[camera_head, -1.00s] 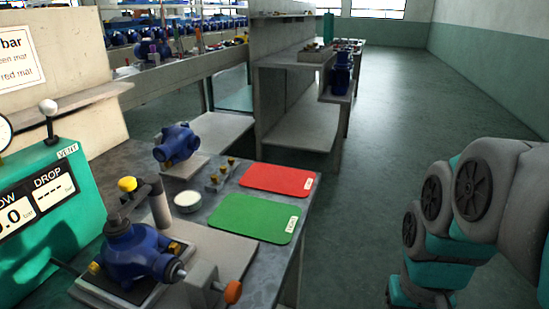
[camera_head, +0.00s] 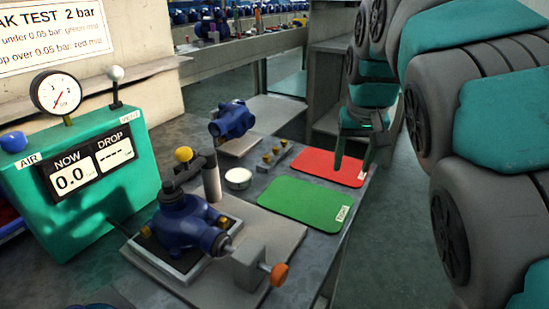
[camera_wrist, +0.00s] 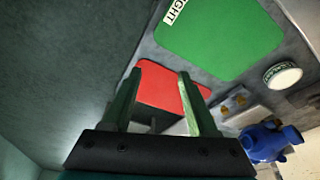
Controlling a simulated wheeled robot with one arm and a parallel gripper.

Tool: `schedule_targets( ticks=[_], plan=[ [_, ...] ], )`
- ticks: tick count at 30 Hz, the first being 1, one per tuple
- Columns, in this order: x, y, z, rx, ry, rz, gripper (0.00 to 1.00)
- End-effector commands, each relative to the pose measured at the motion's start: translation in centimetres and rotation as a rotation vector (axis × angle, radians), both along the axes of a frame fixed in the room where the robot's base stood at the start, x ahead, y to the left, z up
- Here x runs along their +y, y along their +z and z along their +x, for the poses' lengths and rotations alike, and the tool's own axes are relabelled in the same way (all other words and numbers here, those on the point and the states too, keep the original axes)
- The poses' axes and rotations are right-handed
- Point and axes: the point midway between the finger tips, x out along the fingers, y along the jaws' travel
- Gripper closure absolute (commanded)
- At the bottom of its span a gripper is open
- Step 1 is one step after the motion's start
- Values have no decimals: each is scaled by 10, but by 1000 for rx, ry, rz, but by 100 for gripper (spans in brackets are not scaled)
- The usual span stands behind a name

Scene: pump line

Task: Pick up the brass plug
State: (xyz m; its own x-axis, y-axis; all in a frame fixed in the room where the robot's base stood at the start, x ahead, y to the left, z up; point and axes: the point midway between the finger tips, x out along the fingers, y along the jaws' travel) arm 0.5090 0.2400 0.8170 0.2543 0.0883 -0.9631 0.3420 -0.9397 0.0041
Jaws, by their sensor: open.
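Several small brass plugs (camera_head: 275,152) stand in a grey holder (camera_head: 284,157) on the bench, behind the green mat and left of the red mat. In the wrist view, the brass plugs (camera_wrist: 236,99) show small at the right, in their holder (camera_wrist: 246,111).
The red mat (camera_head: 322,163) and green mat (camera_head: 300,204) lie flat. A white round tub (camera_head: 238,178), a blue pump (camera_head: 232,120) and a clamped blue pump (camera_head: 185,225) stand nearby. The green test box (camera_head: 75,200) is at left. The floor right of the bench is clear.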

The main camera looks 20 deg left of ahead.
Motion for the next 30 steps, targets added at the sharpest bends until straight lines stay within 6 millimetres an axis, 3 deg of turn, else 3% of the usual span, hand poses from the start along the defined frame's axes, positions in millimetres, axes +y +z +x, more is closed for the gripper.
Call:
schedule_targets(
  ticks=[1, 6, 9, 12, 17, 30],
  plan=[
    [29, 4, 7, -22, 50, 7, 41],
    [112, 16, 11, -68, 203, 33, 41],
    [150, 20, 6, -89, 276, 49, 41],
    [173, 22, 0, -98, 324, 58, 41],
    [188, 20, -3, -102, 353, 64, 41],
    [197, -15, 12, -100, 350, 63, 41]
  ],
)
